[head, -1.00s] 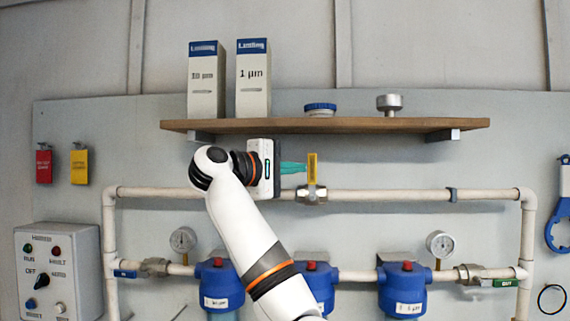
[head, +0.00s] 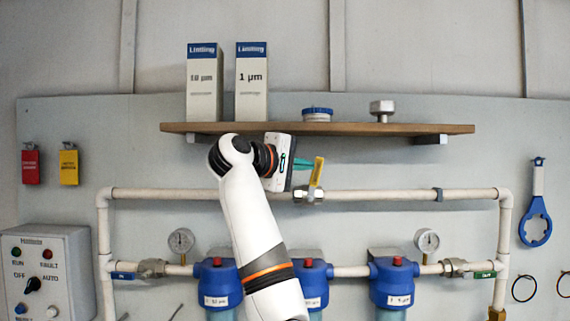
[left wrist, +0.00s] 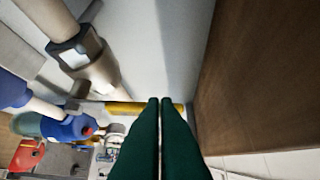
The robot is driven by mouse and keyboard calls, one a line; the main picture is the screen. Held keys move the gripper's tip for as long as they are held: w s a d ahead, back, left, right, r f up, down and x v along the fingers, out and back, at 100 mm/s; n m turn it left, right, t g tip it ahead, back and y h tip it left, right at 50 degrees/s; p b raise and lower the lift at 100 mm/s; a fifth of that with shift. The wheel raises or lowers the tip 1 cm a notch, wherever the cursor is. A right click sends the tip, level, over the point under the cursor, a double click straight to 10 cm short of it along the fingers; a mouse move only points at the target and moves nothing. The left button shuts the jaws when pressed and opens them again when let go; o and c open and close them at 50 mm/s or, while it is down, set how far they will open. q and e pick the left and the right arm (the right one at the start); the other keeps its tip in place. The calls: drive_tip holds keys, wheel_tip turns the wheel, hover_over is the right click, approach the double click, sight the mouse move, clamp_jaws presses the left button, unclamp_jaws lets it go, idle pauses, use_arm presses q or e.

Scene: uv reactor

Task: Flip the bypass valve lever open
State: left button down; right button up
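The yellow bypass valve lever (head: 317,172) stands up from the metal valve (head: 308,195) on the upper white pipe, its top tilted a little to the right. My left gripper (head: 311,164) reaches it from the left, its green fingertips at the lever's left side and seeming to touch it. In the left wrist view the two fingers (left wrist: 160,101) are together with only a thin line between them. The yellow lever (left wrist: 125,107) lies across just beyond the tips, partly hidden by them. Nothing is gripped. My right gripper is not in view.
A wooden shelf (head: 350,130) runs just above the gripper, carrying two filter boxes (head: 252,85), a blue-capped part and a metal fitting (head: 381,110). Blue filter housings (head: 391,282) and gauges (head: 428,240) are below. The wall right of the lever, between shelf and pipe, is clear.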

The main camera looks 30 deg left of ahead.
sight(317, 166)
use_arm(q)
drive_tip(key=shift+w+d+m+g, duration=0.5)
drive_tip(key=shift+d+g, duration=0.1)
drive_tip(key=shift+w+d+f+y, duration=0.15)
drive_tip(key=shift+w+d+y, duration=0.2)
drive_tip(key=shift+d, duration=0.3)
drive_tip(key=w+d+f, duration=0.3)
drive_tip(key=d, duration=0.1)
drive_tip(key=shift+d+f+m+g, duration=0.15)
drive_tip(key=shift+f+m+g, duration=0.25)
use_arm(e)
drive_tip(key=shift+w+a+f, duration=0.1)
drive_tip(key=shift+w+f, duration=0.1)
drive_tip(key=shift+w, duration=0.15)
use_arm(q)
drive_tip(key=shift+w+f, duration=0.1)
